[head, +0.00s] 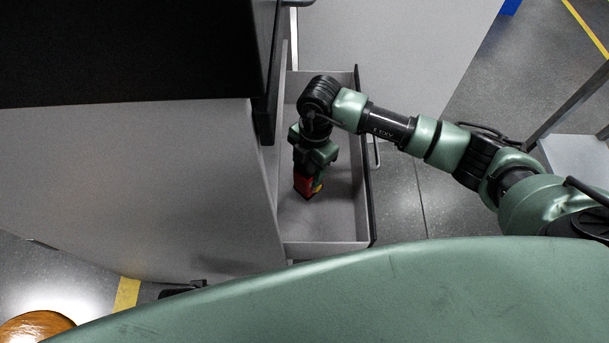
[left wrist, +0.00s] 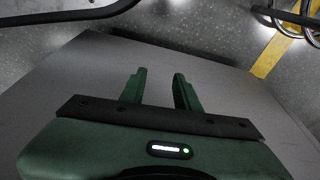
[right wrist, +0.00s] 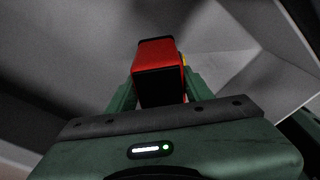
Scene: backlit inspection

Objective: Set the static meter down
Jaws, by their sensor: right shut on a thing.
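The static meter is a small red and black box with a bit of yellow; it shows in the head view (head: 304,184) and in the right wrist view (right wrist: 160,62). My right gripper (head: 311,172) points down inside the open grey drawer (head: 325,246) and is shut on the meter. In the right wrist view the meter sits between the two green fingers (right wrist: 158,95). The meter is low over the drawer floor; I cannot tell whether it touches. My left gripper (left wrist: 160,90) is open and empty in the left wrist view, and is not visible in the head view.
The drawer has raised walls and a dark front with a handle (head: 376,152). The grey cabinet (head: 130,185) with a black top (head: 120,50) stands to its left. A round brown seat (head: 35,328) is at lower left. Bare drawer floor surrounds the meter.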

